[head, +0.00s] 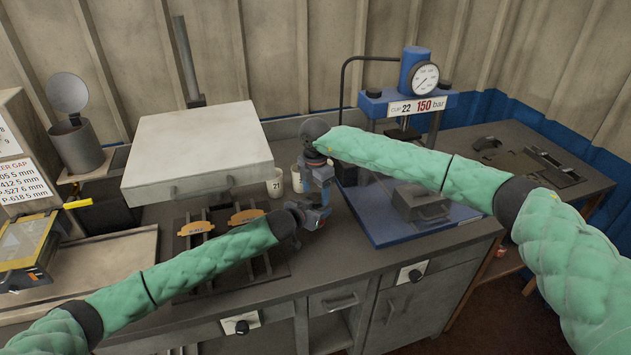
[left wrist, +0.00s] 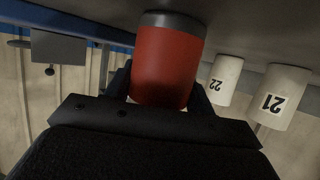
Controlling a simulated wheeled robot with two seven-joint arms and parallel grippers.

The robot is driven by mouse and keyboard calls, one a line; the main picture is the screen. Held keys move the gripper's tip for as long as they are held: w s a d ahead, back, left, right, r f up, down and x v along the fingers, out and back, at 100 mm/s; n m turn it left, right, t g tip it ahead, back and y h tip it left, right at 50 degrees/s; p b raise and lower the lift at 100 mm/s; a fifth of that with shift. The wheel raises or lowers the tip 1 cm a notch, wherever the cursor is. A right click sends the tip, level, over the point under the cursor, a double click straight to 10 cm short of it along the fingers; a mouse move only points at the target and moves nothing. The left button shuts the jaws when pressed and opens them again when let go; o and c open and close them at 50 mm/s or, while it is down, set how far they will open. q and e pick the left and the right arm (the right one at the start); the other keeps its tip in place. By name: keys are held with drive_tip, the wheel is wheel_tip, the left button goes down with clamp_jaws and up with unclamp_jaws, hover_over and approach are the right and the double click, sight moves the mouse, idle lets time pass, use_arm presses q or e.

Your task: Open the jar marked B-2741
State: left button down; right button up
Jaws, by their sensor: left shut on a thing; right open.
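A red cylinder with a dark grey end (left wrist: 166,65) fills the middle of the left wrist view, between the two dark fingers of my left gripper (left wrist: 163,98). The marking B-2741 is not readable on it. In the head view my left gripper (head: 314,216) is at the middle of the bench, shut on this red jar, which is mostly hidden there. My right gripper (head: 319,175) is open just above and behind the left one, pointing down close to the jar. Whether it touches the jar cannot be told.
White cups marked 21 (head: 275,187) and 22 (head: 297,180) stand close behind the grippers. A blue press (head: 405,235) with a gauge is to the right. Orange brake shoes (head: 196,228) lie on a black rack to the left, near a grey raised plate (head: 190,150).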

drive_tip(key=shift+f, duration=0.65)
drive_tip(key=shift+c, duration=0.2)
drive_tip(key=c, duration=1)
drive_tip(key=shift+o, duration=0.2)
drive_tip(key=n, duration=0.4)
drive_tip(key=shift+r+n, duration=0.1)
drive_tip(key=shift+n, duration=0.2)
drive_tip(key=n, duration=0.5)
drive_tip(key=shift+n, duration=0.4)
drive_tip(key=o, duration=1.1)
